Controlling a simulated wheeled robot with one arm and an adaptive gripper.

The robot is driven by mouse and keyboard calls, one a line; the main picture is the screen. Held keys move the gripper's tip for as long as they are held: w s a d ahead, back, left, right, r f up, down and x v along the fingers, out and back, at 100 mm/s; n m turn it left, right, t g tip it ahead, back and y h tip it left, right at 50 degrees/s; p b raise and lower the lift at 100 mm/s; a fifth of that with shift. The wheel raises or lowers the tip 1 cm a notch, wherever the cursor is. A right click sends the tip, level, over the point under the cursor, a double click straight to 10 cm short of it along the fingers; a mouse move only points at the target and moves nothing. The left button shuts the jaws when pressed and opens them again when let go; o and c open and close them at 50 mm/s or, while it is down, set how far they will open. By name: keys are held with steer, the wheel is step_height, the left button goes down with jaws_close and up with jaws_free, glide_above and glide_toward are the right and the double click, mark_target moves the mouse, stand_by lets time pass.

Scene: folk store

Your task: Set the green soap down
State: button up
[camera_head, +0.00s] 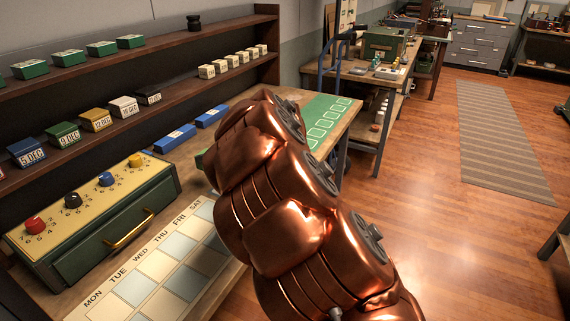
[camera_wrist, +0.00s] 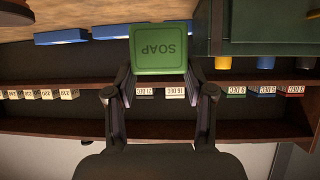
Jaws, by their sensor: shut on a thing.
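The green soap (camera_wrist: 158,52) is a green block with "SOAP" on its face, upside down in the wrist view. My gripper (camera_wrist: 160,74) has a black finger on each side of it and is shut on it. In the head view my copper arm hides the gripper. Whether the soap touches any surface cannot be told.
The workbench (camera_head: 240,287) has a weekday grid (camera_head: 155,264), a green dial box (camera_head: 120,228) with a brass handle, blue blocks (camera_head: 211,116) and a green outlined mat (camera_head: 325,118). Shelves (camera_head: 215,76) behind hold date blocks and green boxes. Open wooden floor (camera_head: 440,190) lies right.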

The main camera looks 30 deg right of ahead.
steer(key=shift+n+y, duration=0.3)
steer(key=shift+y, duration=0.1)
steer(key=d, duration=0.4)
steer(key=d+r, duration=0.1)
steer(key=d, duration=0.3)
steer(key=w+d+r, duration=0.1)
steer(key=d, duration=0.4)
steer(key=shift+r, duration=0.25)
steer(key=s+d, duration=0.3)
steer(key=d, duration=1)
steer(key=shift+s+f+b, duration=0.15)
steer(key=shift+f+b, duration=0.35)
steer(key=shift+f, duration=4)
steer(key=shift+f, duration=0.1)
steer(key=o, duration=1.2)
